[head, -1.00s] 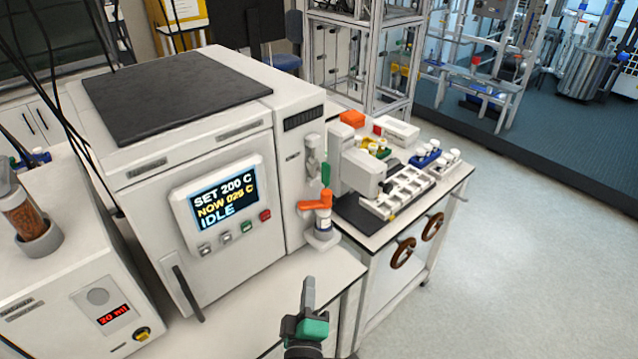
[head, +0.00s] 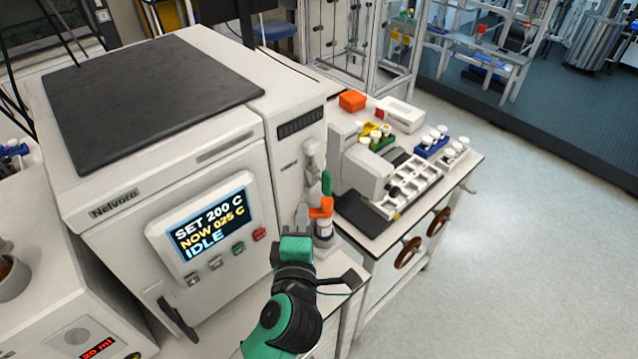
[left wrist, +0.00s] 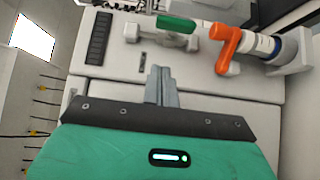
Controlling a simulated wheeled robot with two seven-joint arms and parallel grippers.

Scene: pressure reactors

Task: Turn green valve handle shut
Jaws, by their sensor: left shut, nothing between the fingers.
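The green valve handle (head: 326,184) sits on a grey valve body (head: 312,165) on the front of the white reactor cabinet, just above an orange handle (head: 321,208). In the left wrist view the green handle (left wrist: 176,23) lies crosswise near the top, with the orange handle (left wrist: 228,47) to its right. My left gripper (head: 302,215) is shut and empty, in front of the cabinet and below the green handle. Its closed fingers (left wrist: 161,86) point toward the valve body, apart from the green handle. My right gripper is not in view.
The orange handle belongs to a white bottle-like fitting (left wrist: 262,46) close beside the green one. The cabinet display (head: 210,222) reads IDLE. A side bench (head: 375,235) to the right holds an instrument with a vial tray (head: 415,185). Floor space is open at the right.

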